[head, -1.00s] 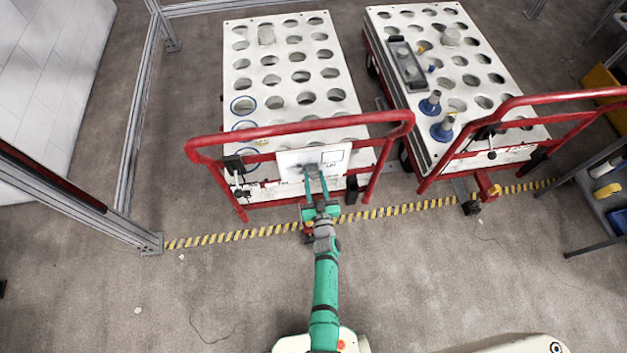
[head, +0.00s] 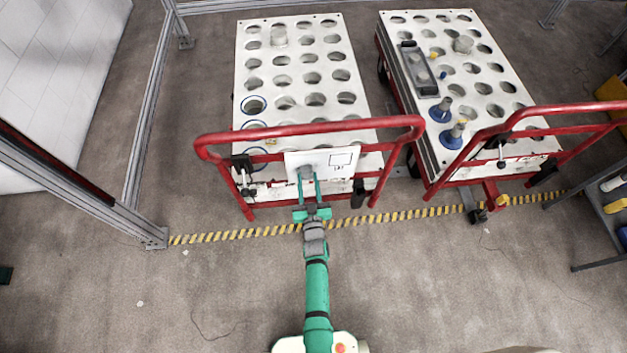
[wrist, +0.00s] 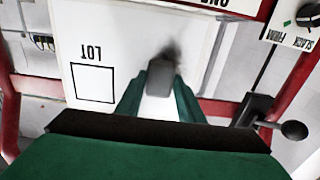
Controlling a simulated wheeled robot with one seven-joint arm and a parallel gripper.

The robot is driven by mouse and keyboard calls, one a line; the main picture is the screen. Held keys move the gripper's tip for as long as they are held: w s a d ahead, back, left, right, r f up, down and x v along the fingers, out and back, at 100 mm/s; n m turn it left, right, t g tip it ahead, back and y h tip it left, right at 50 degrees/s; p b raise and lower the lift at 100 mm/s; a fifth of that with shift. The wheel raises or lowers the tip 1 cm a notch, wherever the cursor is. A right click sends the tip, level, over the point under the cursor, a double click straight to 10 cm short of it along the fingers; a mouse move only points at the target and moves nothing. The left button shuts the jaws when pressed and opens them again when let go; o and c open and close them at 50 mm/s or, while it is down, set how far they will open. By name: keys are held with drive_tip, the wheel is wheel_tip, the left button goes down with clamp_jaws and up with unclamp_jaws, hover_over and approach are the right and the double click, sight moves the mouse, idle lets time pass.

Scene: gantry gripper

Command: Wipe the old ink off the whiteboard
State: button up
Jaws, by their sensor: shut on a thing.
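The whiteboard (head: 343,170) is a small white panel hung on the red handle end of the left cart. It bears a printed square and lettering, which reads LOT in the wrist view (wrist: 94,57). My gripper (head: 307,180) is in front of the board's left half, shut on a grey block-like eraser (wrist: 160,78). The green fingers stand on either side of the eraser. A dark, smeared ink patch (wrist: 172,50) shows on the board just beyond the eraser's end in the wrist view. The eraser hides part of the board. I cannot tell whether it touches the surface.
The left cart's red handle rail (head: 300,129) arches above the board. A black-knobbed lever (wrist: 290,130) and a control panel (wrist: 297,20) flank the board. A second cart (head: 470,90) stands at right. Yellow-black floor tape (head: 235,234) runs below; the floor in front is clear.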

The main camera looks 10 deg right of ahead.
drive_tip(key=shift+a, duration=2.15)
drive_tip(key=shift+w+r, duration=0.25)
drive_tip(key=shift+r, duration=0.6)
drive_tip(key=shift+d+r, duration=0.15)
drive_tip(key=shift+d, duration=2.25)
drive_tip(key=shift+c, duration=0.4)
drive_tip(key=shift+s+d+f, duration=0.1)
drive_tip(key=shift+d, duration=0.9)
drive_tip(key=shift+s+d+f, duration=0.1)
drive_tip(key=shift+d, duration=0.9)
drive_tip(key=shift+s+d, duration=0.15)
drive_tip(key=shift+d, duration=0.1)
drive_tip(key=shift+s+a, duration=0.15)
drive_tip(key=shift+s, duration=2.8)
